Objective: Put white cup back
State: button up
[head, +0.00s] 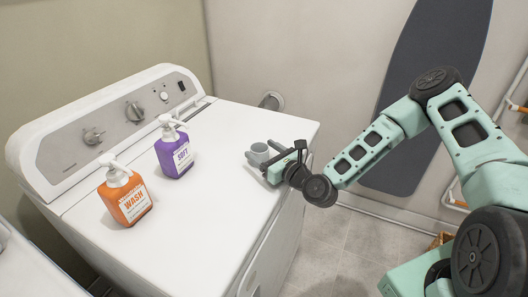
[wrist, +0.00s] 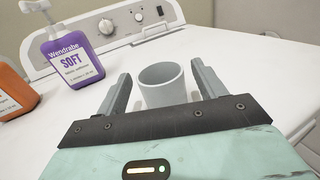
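The white cup (head: 259,151), light grey in the picture, stands upright on top of the white washing machine near its right side. In the wrist view the cup (wrist: 162,84) stands between the two grey fingers of my gripper (wrist: 160,92). A gap shows on each side of the cup, so the fingers are open and appear not to touch it. In the head view my gripper (head: 272,160) reaches in low from the right, close to the cup. The lower part of the cup is hidden by the gripper body in the wrist view.
A purple SOFT bottle (head: 174,152) and an orange WASH bottle (head: 125,197) stand to the left on the washing machine (head: 220,125). Its raised control panel (head: 75,140) runs along the back. The top around the cup is clear. An ironing board (head: 425,70) leans on the wall.

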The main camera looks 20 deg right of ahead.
jog(key=shift+r, duration=0.2)
jog(key=b+v, duration=0.2)
jog(key=v, duration=1)
jog(key=shift+f, duration=0.2)
